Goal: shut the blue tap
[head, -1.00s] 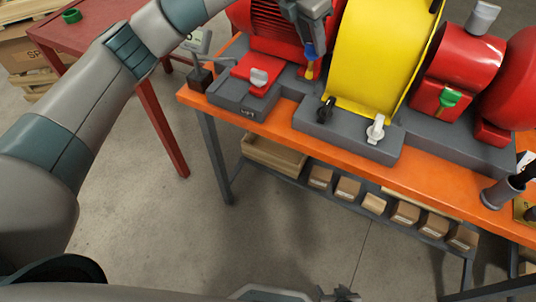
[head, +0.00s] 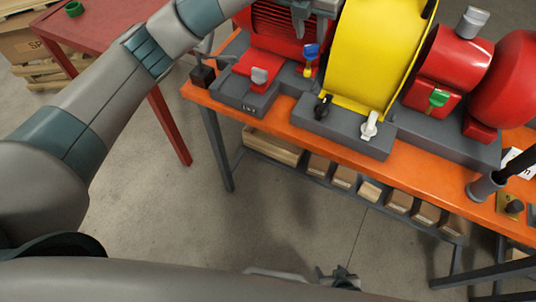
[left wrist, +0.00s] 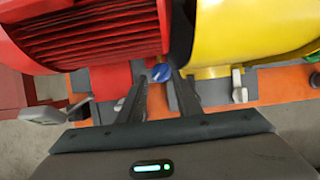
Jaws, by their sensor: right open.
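The blue tap (head: 311,51) has a blue handle on a yellow stem and stands on the grey pump base between the red motor and the yellow guard. It also shows in the left wrist view (left wrist: 162,73), just beyond the fingertips. My left gripper (head: 302,20) is above and behind the tap in the head view, apart from it, with nothing held. In the left wrist view its two fingers (left wrist: 163,88) are spread. My right gripper (head: 340,277) is low at the bottom edge of the head view, open and empty, far from the tap.
Other taps stand nearby: a grey one (head: 260,76), a black one (head: 323,106), a white one (head: 370,126) and a green one (head: 438,98). The yellow guard (head: 375,50) rises right beside the blue tap. The orange bench (head: 410,160) has a free front strip.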

